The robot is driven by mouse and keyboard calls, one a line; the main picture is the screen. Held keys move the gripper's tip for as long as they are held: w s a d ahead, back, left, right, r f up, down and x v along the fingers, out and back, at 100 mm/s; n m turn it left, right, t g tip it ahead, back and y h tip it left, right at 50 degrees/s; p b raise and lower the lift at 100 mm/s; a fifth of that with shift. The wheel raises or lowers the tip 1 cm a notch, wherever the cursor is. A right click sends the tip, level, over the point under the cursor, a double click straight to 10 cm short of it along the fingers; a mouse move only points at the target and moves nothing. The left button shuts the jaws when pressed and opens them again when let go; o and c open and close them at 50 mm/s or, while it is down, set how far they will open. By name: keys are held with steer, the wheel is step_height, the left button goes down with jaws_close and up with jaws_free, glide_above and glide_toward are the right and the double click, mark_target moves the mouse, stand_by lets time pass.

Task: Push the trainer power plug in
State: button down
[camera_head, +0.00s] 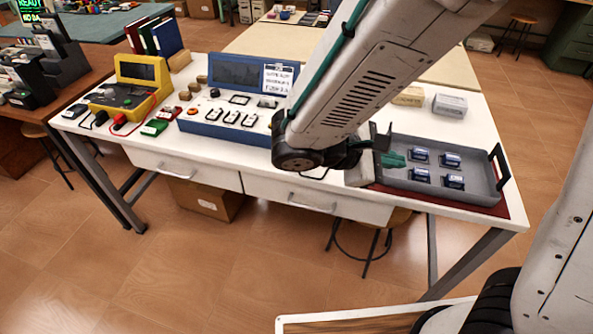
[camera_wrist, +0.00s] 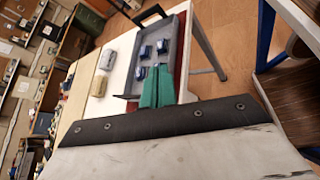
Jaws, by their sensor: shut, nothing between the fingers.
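A blue console with a dark screen and several small meters (camera_head: 232,107), which looks like the trainer, stands on the white table in the head view. My arm covers its right end. I cannot make out a power plug or its socket in either view. My gripper (camera_head: 394,160) has green fingers, shut and empty, right of the console and at the left end of a grey tray. The wrist view shows the same green fingers (camera_wrist: 157,88) together, pointing toward the tray.
The grey tray (camera_head: 484,191) holds several small blue parts. A yellow tester (camera_head: 137,90) with coloured leads stands at the table's left. Two small boxes, one grey (camera_head: 450,105), lie behind the tray. A clipboard sheet (camera_head: 279,79) leans at the console's right.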

steer(key=a+f+n+t+y, duration=0.3)
steer(key=a+f+n+t, duration=0.5)
steer(key=a, duration=0.3)
steer(key=a+f+n+t+y, duration=0.4)
steer(key=a+f+n+t, duration=0.3)
steer(key=a+f+n, duration=0.3)
steer(key=x, duration=0.9)
steer(key=r+x, duration=0.1)
steer(key=x, duration=0.4)
steer(key=shift+w+a, duration=0.15)
steer(key=shift+a, duration=0.05)
steer(key=shift+a, duration=0.1)
